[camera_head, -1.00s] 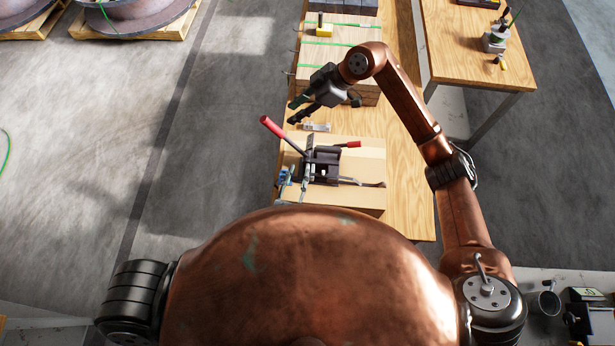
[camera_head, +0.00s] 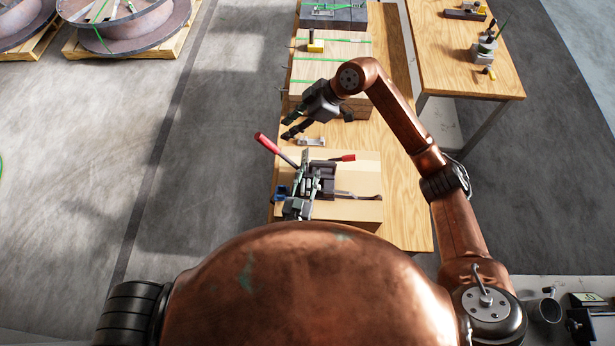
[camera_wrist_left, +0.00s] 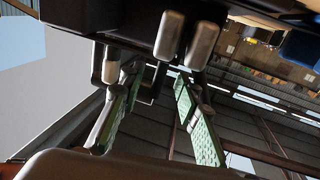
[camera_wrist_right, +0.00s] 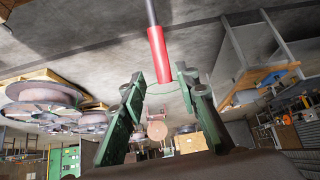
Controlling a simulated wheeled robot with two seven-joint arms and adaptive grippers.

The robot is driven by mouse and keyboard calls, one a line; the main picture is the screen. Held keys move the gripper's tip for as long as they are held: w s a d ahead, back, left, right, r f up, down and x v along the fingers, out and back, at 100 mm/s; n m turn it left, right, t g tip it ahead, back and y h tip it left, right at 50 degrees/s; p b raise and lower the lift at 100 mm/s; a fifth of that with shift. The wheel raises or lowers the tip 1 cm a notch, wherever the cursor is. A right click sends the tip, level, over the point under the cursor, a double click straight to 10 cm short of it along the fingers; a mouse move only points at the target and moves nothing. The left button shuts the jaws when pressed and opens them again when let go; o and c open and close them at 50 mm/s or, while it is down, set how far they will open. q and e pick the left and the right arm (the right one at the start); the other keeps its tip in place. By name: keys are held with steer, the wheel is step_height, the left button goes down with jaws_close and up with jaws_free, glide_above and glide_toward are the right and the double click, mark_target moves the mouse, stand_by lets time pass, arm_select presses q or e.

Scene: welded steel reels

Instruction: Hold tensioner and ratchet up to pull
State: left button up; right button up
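The dark tensioner (camera_head: 325,172) sits on a cardboard box (camera_head: 345,209) on the wooden table. Its long red-gripped lever (camera_head: 266,143) tilts up to the left. A shorter red handle (camera_head: 345,158) points right. My left gripper (camera_head: 309,165) is at the tensioner's near left side; in the left wrist view its green-padded fingers (camera_wrist_left: 155,75) are apart, below the tensioner's metal parts (camera_wrist_left: 190,40). Contact is unclear. My right gripper (camera_head: 287,136) is open beside the lever's top; the red grip (camera_wrist_right: 158,55) shows ahead between its parted fingers (camera_wrist_right: 158,82).
Strapped wooden blocks (camera_head: 330,75) with a yellow-based tool (camera_head: 315,45) stand behind on the table. A small metal piece (camera_head: 312,141) lies between blocks and box. A second table (camera_head: 470,75) is at right. Reels on pallets (camera_head: 130,25) stand far left; floor between is clear.

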arm_select(q)
jaws_close()
stand_by(0.3)
stand_by(0.6)
stand_by(0.4)
stand_by(0.3)
stand_by(0.6)
stand_by(0.5)
